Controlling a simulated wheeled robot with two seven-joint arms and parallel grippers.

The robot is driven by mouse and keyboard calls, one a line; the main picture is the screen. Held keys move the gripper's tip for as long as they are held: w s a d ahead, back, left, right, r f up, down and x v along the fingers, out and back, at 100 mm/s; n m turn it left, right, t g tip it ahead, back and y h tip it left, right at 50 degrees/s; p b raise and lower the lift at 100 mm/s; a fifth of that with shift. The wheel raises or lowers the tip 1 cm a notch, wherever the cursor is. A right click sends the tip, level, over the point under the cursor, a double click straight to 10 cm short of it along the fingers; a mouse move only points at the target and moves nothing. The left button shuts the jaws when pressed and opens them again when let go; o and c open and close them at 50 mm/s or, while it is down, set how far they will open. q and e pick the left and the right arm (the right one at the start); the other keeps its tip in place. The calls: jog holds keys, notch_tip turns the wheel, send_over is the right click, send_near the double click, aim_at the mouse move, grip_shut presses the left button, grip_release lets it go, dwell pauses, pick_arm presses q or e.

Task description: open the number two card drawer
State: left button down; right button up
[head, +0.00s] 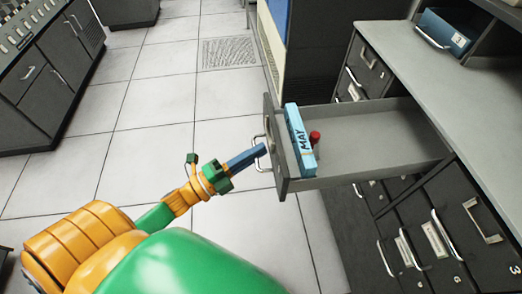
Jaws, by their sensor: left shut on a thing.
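A grey drawer (375,130) stands pulled far out of the cabinet, its front facing left. Its number does not show from here. A metal handle (258,163) is on the drawer front. My left gripper (261,150), with blue fingers, reaches in from the lower left and is shut on this handle. My right gripper is not in view.
The grey cabinet (420,55) with more handled drawers fills the right side; one low drawer (475,225) is marked 3. A blue binder-like box (447,31) sits on its shelf. Dark consoles (45,85) stand at the left. The tiled floor (150,100) between is clear.

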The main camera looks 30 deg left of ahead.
pick_arm(q)
jog(key=shift+a, duration=0.1)
jog(key=c, duration=1.2)
grip_release()
jog(key=shift+a, duration=0.1)
jog(key=b+v, duration=0.1)
jog(key=v, duration=0.6)
jog(key=shift+s, duration=0.1)
